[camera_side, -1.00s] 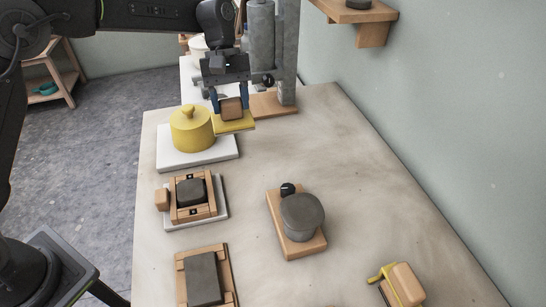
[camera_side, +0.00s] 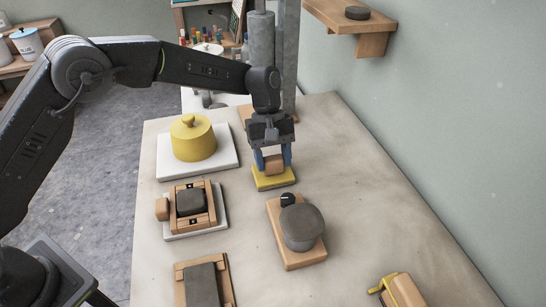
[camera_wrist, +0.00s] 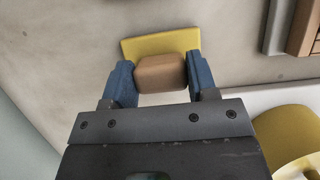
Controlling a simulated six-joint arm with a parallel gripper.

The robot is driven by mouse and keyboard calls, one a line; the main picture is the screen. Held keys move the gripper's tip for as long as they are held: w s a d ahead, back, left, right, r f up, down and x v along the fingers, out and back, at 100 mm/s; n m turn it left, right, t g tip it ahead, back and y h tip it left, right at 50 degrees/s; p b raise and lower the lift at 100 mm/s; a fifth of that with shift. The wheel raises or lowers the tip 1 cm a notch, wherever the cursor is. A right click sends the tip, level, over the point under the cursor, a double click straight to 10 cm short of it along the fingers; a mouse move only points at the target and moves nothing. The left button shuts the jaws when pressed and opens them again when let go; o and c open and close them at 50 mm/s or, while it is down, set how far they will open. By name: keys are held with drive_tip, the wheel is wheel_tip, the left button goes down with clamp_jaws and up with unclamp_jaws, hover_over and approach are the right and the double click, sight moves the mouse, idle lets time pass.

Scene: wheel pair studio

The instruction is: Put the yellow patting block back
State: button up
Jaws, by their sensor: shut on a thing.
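The yellow patting block (camera_side: 273,181) is a flat yellow plate with a light wooden grip block (camera_side: 274,164) on top. My gripper (camera_side: 273,163) points down with its blue fingers shut on the wooden grip. In the wrist view the fingers (camera_wrist: 161,78) clasp both sides of the grip, and the yellow plate (camera_wrist: 150,45) shows beyond it. In the side view the block is over the table, right of the yellow lidded pot. I cannot tell whether its underside touches the table.
The yellow lidded pot (camera_side: 194,140) stands on a white slab (camera_side: 226,168) to the left. A wooden board with a grey round piece (camera_side: 302,227) lies in front. A wooden frame with a dark block (camera_side: 190,201) is front left. The table right of my gripper (camera_side: 350,165) is clear.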

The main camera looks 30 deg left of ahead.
drive_tip(key=o, duration=1)
drive_tip(key=shift+f, duration=0.1)
drive_tip(key=v, duration=1.2)
drive_tip(key=shift+r, duration=0.25)
